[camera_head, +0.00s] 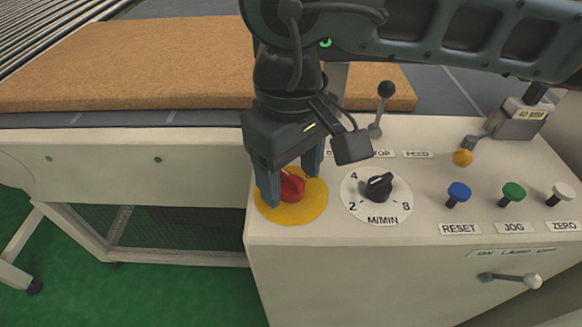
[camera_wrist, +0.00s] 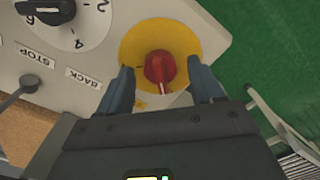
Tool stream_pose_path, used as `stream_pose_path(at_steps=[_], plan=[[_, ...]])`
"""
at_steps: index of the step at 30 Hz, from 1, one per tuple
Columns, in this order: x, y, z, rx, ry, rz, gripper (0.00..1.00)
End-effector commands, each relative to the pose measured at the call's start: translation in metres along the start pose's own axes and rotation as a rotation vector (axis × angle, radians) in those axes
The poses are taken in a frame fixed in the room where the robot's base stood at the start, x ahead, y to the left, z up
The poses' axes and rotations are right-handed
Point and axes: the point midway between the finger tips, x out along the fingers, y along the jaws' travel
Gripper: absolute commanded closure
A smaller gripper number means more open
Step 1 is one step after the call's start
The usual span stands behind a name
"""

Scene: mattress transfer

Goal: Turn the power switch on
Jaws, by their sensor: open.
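The power switch is a red rotary knob (camera_head: 291,187) on a round yellow plate (camera_head: 305,212), at the left end of the white control panel (camera_head: 330,232). In the wrist view the red knob (camera_wrist: 160,68) sits on the yellow plate (camera_wrist: 183,33), with its ridge pointing toward my gripper. My gripper (camera_head: 292,180) is over the knob with its fingers pointing down. In the wrist view the open fingers (camera_wrist: 163,88) stand on both sides of the knob, with gaps visible between them and it.
A black M/MIN dial (camera_head: 379,186) is just right of the knob. Blue (camera_head: 458,194), green (camera_head: 513,194) and white (camera_head: 563,190) buttons stand farther right. A black-knobbed lever (camera_head: 380,112) rises behind the dial. A brown mattress (camera_head: 150,60) lies behind the panel.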

Motion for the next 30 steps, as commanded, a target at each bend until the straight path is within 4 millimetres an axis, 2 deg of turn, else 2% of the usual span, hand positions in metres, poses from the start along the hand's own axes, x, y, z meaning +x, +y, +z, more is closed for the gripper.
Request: stream_pose_path(at_steps=[2,19,30], plan=[[-0.0001,0.0000,0.0000,0.000,0.000,0.000,0.35],[-0.0004,-0.0002,0.0000,0.000,0.000,0.000,0.90],[0.0024,0.0000,-0.0002,0.062,0.001,0.001,0.90]])
